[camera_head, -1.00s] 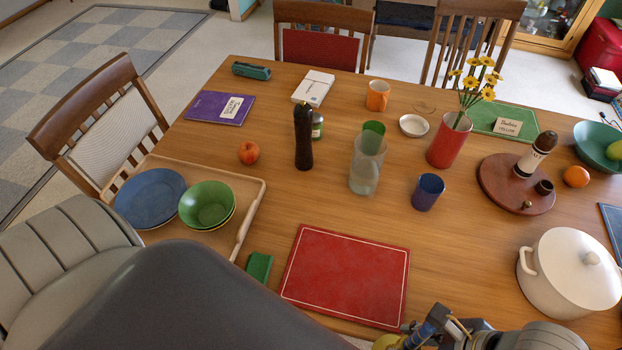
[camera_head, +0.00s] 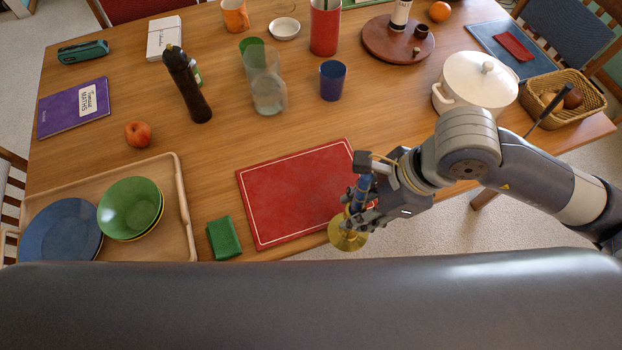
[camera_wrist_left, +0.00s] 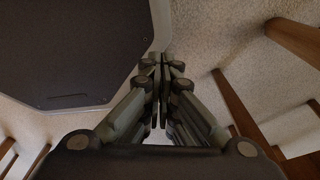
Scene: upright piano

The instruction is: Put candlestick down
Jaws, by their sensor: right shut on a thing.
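A brass candlestick (camera_head: 347,237) with a blue candle shows in the head view at the table's front edge, by the lower right corner of the red placemat (camera_head: 297,190). My right gripper (camera_head: 361,207) is shut on the candlestick. The brass base hangs at or just over the table edge; I cannot tell whether it touches anything. My left gripper (camera_wrist_left: 159,98) shows only in the left wrist view. Its fingers are together, with nothing seen between them, over the floor.
A wooden tray (camera_head: 180,215) holds a blue plate and green bowls. A white pot (camera_head: 475,82) and a wicker basket (camera_head: 562,97) stand at right. A blue cup (camera_head: 332,81) and glass stand behind the placemat.

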